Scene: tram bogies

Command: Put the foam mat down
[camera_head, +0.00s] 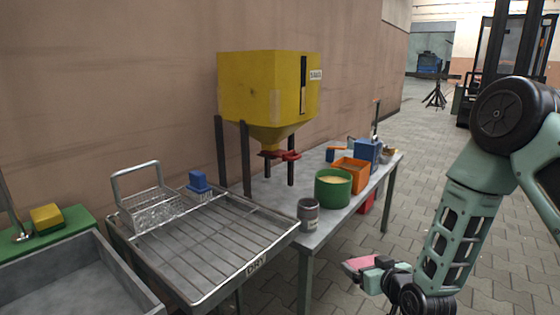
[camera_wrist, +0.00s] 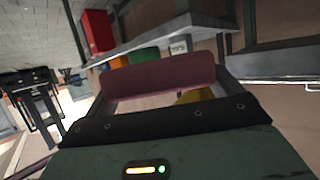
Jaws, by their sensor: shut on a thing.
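My gripper (camera_head: 370,272) is at the lower right in the head view, in front of the bench and below its top. It is shut on a pink foam mat (camera_head: 359,263), which looks rolled or folded. In the wrist view the mat (camera_wrist: 158,77) shows as a dull pink roll across the middle, between the fingers. The mat is held in the air and seems to touch nothing else. My fingertips are mostly hidden in both views.
A grey bench (camera_head: 378,184) holds a green tub (camera_head: 333,188), an orange bin (camera_head: 350,172), a blue box (camera_head: 367,152) and a grey cup (camera_head: 308,214). A yellow hopper (camera_head: 262,88) stands behind. A drying rack (camera_head: 205,250) is at left.

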